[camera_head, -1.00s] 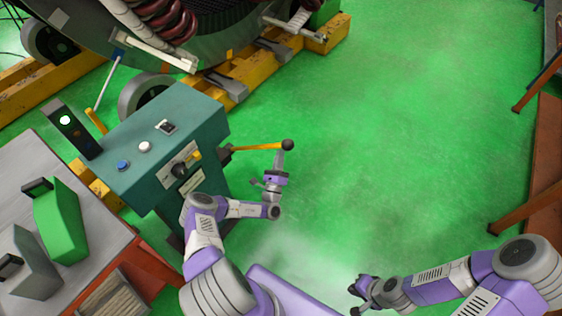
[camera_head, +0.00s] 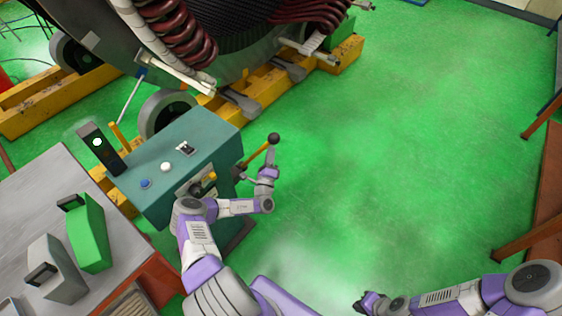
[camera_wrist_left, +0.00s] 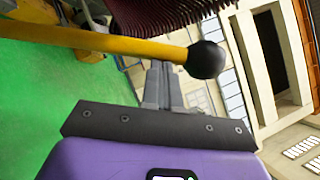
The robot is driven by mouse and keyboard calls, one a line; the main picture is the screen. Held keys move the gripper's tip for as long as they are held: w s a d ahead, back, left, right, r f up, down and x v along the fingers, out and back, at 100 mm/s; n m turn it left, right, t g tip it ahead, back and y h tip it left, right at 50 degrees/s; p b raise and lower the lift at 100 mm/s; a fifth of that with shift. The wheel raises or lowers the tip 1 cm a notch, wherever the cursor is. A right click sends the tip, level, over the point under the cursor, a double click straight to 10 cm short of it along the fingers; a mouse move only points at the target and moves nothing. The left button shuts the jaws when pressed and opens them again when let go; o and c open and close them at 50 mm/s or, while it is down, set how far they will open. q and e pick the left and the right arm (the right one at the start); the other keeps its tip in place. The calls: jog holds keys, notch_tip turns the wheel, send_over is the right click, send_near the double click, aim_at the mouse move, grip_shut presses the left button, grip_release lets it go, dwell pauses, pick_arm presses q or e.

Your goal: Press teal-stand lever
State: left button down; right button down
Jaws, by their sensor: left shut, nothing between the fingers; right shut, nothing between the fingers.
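The teal stand (camera_head: 215,140) is left of centre in the head view. A yellow lever (camera_head: 258,156) with a black ball knob (camera_head: 274,138) slants up and right from its right side. My left gripper (camera_head: 269,171) is shut and empty just below the knob. In the left wrist view, its closed fingers (camera_wrist_left: 162,84) reach the yellow lever (camera_wrist_left: 110,43) right beside the black knob (camera_wrist_left: 205,60); I cannot tell whether they touch. My right gripper (camera_head: 364,301) is shut and empty at the bottom, far from the stand.
A grey table (camera_head: 40,205) with a green block (camera_head: 88,235) and a grey block (camera_head: 58,270) is at left. The large stator (camera_head: 240,45) on yellow beams (camera_head: 335,65) stands behind the stand. Green floor at right is clear.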

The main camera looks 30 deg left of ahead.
aim_at(263, 146)
pick_arm(q)
jog(key=a+r+n+g+p, duration=0.1)
jog(key=a+r+n+p, duration=0.1)
jog(key=a, duration=0.4)
jog(key=shift+w+a+r+g, duration=0.3)
jog(key=shift+a+r, duration=0.1)
jog(key=shift+r, duration=0.5)
jog(key=shift+s+d, duration=0.1)
jog(key=d, duration=0.1)
jog(key=d+p, duration=0.1)
jog(key=d+f+p, duration=0.1)
jog(key=shift+s+d, duration=0.1)
jog(key=shift+s, duration=0.25)
jog(key=p+v, duration=0.1)
jog(key=v, duration=0.9)
jog(key=shift+s+d+f, duration=0.15)
jog(key=shift+d+f, duration=0.1)
jog(key=shift+f, duration=0.05)
